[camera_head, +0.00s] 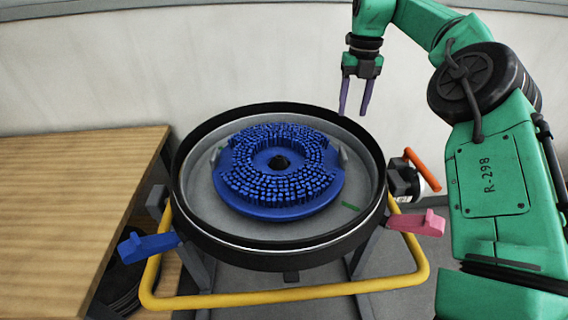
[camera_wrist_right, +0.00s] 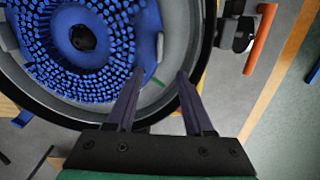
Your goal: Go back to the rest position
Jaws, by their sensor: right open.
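My right gripper (camera_head: 355,97) is open and empty, its two fingers pointing down above the back right rim of the round tank. The fingers also show apart in the right wrist view (camera_wrist_right: 158,95), with nothing between them. My green right arm comes in from the right edge. A round blue brush (camera_head: 278,170) with bristles facing up lies inside the black-rimmed round tank (camera_head: 290,257). The brush also shows at the upper left in the right wrist view (camera_wrist_right: 85,45). My left gripper is not in view.
A wooden table (camera_head: 75,190) stands at the left. A yellow tube frame (camera_head: 290,294) surrounds the tank's front. A blue lever (camera_head: 148,246) is at the front left, a pink lever (camera_head: 418,223) at the front right. A valve with an orange handle (camera_head: 422,170) sits right of the tank. A pale wall stands behind.

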